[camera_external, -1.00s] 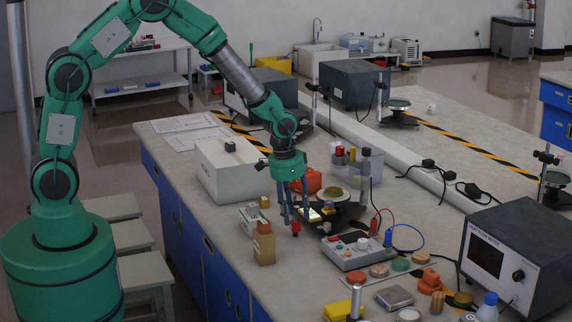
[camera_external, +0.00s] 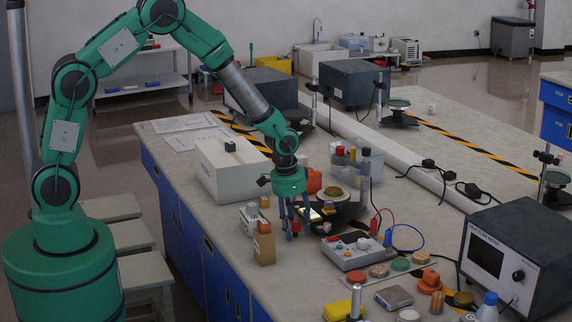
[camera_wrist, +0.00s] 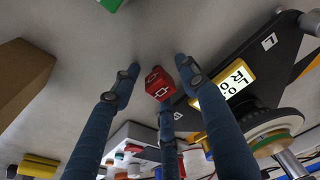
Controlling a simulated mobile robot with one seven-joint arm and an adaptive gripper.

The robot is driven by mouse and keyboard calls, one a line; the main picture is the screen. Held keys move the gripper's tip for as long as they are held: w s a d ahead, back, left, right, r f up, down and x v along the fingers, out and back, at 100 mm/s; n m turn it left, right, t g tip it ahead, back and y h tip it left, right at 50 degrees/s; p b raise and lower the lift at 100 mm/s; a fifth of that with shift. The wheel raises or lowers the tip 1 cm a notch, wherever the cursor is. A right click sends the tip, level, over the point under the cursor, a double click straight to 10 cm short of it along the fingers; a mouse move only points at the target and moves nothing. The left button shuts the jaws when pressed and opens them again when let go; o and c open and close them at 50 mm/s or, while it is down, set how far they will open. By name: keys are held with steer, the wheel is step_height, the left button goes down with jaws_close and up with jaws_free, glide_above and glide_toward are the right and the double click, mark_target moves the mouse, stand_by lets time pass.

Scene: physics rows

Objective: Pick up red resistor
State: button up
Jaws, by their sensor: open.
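The red resistor (camera_wrist: 158,84) is a small red block with white markings on the bench. In the wrist view it sits between the spread blue fingers of my gripper (camera_wrist: 157,72), with a visible gap to the left and right fingers. The third finger reaches close to its near side; I cannot tell whether it touches. In the external view my gripper (camera_external: 297,234) is low over the bench, and the red resistor (camera_external: 296,226) is partly hidden behind the fingers. My gripper is open and holds nothing.
A black scale with a lit display (camera_wrist: 236,82) is close to the right of the fingers. A grey control box (camera_external: 351,252) with knobs lies to the right. A white box (camera_external: 232,172) is behind left.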

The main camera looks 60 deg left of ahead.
mark_target(295, 221)
steer(key=c, duration=1.1)
steer(key=shift+r, duration=0.1)
steer(key=shift+r, duration=0.45)
steer(key=r, duration=0.1)
steer(key=r+p, duration=0.1)
steer(key=shift+s+r, duration=0.25)
steer(key=shift+r, duration=0.15)
steer(key=s+p, duration=0.1)
steer(key=s, duration=0.4)
steer(key=s+p, duration=0.1)
steer(key=s, duration=0.4)
steer(key=s+a+r+p, duration=0.1)
steer(key=s, duration=0.4)
steer(key=shift+s, duration=0.25)
